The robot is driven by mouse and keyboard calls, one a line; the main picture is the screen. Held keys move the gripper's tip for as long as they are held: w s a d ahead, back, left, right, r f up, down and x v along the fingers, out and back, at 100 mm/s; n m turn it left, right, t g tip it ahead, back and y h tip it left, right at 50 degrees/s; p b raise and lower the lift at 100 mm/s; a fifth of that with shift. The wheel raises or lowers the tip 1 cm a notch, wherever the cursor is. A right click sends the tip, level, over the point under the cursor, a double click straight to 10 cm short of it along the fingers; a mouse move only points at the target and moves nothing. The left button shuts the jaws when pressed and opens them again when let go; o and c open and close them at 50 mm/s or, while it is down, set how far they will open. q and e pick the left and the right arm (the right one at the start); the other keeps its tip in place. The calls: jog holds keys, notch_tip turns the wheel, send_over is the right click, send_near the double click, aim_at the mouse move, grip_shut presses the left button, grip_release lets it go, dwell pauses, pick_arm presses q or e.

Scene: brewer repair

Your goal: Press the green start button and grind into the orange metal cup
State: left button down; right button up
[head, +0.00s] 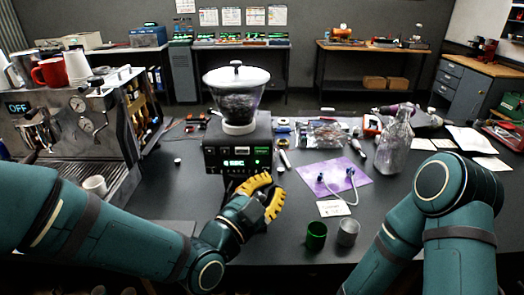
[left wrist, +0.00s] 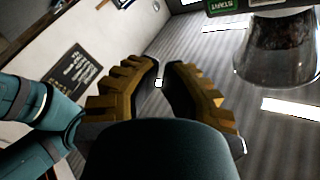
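The black grinder (head: 238,150) stands mid-table with a clear hopper. Its front has a lit green display (head: 234,163) and a small green start button (head: 261,150). In the left wrist view a green START label (left wrist: 226,5) shows at the top edge, beside a shiny chrome part (left wrist: 275,50). My left gripper (head: 275,182) is in front of the grinder, below the button and apart from it. Its yellow fingers (left wrist: 163,65) hold nothing, with a narrow gap between the tips. I cannot make out an orange metal cup. My right gripper is outside the views.
A green cup (head: 316,236) and a grey metal cup (head: 348,232) stand near the front edge. An espresso machine (head: 70,130) fills the left. A purple mat (head: 330,180) and a glass bottle (head: 394,145) are to the right. Tools lie behind the mat.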

aim_at(262, 151)
pick_arm(q)
jog(key=w+p, duration=0.1)
jog(key=w, duration=0.7)
jog(key=shift+w, duration=0.35)
dwell(1.2)
jog(key=shift+w+b, duration=0.4)
jog(key=shift+b, duration=0.05)
